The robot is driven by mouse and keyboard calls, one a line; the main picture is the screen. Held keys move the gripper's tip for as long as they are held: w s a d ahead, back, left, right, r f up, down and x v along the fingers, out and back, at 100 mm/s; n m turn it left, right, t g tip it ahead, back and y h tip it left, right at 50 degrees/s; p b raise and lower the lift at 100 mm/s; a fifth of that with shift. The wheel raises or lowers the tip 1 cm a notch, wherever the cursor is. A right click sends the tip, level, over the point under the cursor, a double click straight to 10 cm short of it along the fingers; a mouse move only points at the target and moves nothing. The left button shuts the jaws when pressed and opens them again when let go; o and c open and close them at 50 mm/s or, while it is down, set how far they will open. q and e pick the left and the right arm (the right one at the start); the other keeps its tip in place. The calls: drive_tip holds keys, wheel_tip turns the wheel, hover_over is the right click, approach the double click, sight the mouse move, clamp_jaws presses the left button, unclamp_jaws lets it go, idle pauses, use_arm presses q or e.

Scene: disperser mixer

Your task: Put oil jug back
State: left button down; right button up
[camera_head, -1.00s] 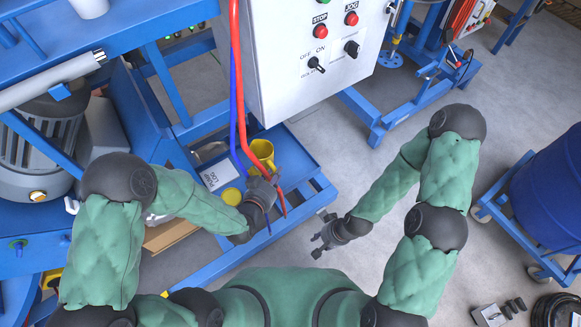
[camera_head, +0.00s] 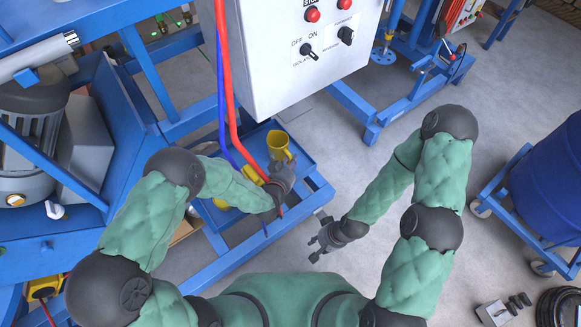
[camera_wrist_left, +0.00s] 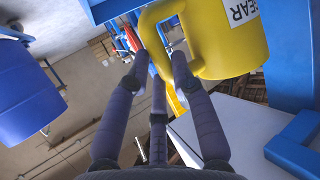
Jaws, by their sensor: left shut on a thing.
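The yellow oil jug (camera_head: 279,142) is at the right part of the blue tray below the control box in the head view. Whether it touches the tray is not clear. My left gripper (camera_head: 281,178) is at its near side. In the left wrist view the jug (camera_wrist_left: 228,45) shows a white label reading "GEAR", and my left gripper (camera_wrist_left: 160,70) has its fingers around the looped handle (camera_wrist_left: 150,35). My right gripper (camera_head: 322,240) is empty, with its fingers apart, over the floor at the right of the frame.
The blue tray (camera_head: 305,163) also holds other yellow items (camera_head: 221,203), partly hidden by my left arm. Red and blue hoses (camera_head: 224,75) hang close to the left gripper. The control box (camera_head: 290,50) overhangs the tray's back.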

use_arm(q)
drive_tip(key=shift+f, duration=1.1)
drive_tip(key=shift+f+b, duration=0.15)
drive_tip(key=shift+b, duration=0.25)
drive_tip(key=c, duration=1.1)
unclamp_jaws()
drive_tip(key=shift+f, duration=0.1)
drive_tip(key=shift+o, duration=0.2)
